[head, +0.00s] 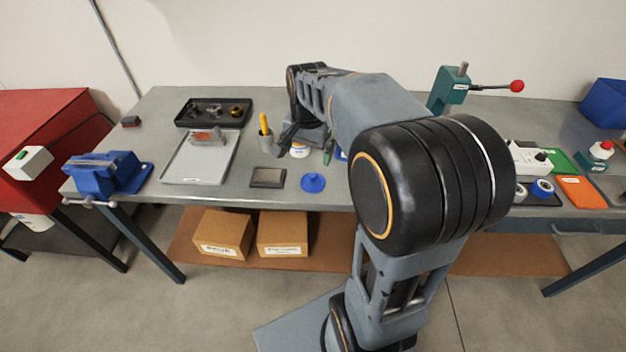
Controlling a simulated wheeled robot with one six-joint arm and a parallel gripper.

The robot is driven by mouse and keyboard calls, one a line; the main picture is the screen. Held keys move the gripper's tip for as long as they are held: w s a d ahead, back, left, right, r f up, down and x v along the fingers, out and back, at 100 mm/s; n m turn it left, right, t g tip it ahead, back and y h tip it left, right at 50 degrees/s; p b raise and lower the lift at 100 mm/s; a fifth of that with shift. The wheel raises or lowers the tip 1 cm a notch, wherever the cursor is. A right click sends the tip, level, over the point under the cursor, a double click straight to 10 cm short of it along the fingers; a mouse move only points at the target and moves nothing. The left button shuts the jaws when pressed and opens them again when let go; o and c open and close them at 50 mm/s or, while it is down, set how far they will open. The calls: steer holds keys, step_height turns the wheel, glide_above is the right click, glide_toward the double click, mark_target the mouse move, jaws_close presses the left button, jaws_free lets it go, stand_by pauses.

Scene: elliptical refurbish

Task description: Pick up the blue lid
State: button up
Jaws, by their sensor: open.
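The blue lid (313,183) is a flat round disc with a small raised knob. It lies on the grey workbench (215,186) near its front edge, just left of my arm's large black joint. My gripper (288,140) is over the bench behind the lid, beside the grey cup and the white jar, apart from the lid. Its fingers look dark and small, and the arm's wrist partly hides them. Nothing shows between them. Another bit of blue shows at the arm's edge, mostly hidden.
A dark square block (268,178) lies left of the lid. A white jar (299,150) and a grey cup with a yellow tool (265,143) stand behind. A grey tray (188,170), a black tray (190,121) and a blue vise (105,172) are further left.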

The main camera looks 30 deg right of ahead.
steer(key=w+d+f+m, duration=0.2)
steer(key=w+d+m, duration=0.1)
steer(key=d, duration=0.1)
glide_above(314, 176)
steer(key=shift+g, duration=0.4)
step_height(314, 176, down, 6)
steer(key=shift+w+f, duration=0.1)
steer(key=shift+f, duration=0.05)
steer(key=shift+w+d+f, duration=0.1)
steer(key=shift+f, duration=1.55)
steer(key=shift+w+f, duration=0.1)
steer(key=shift+f, duration=1.5)
steer(key=shift+c, duration=0.2)
steer(key=c, duration=0.7)
steer(key=shift+r, duration=0.1)
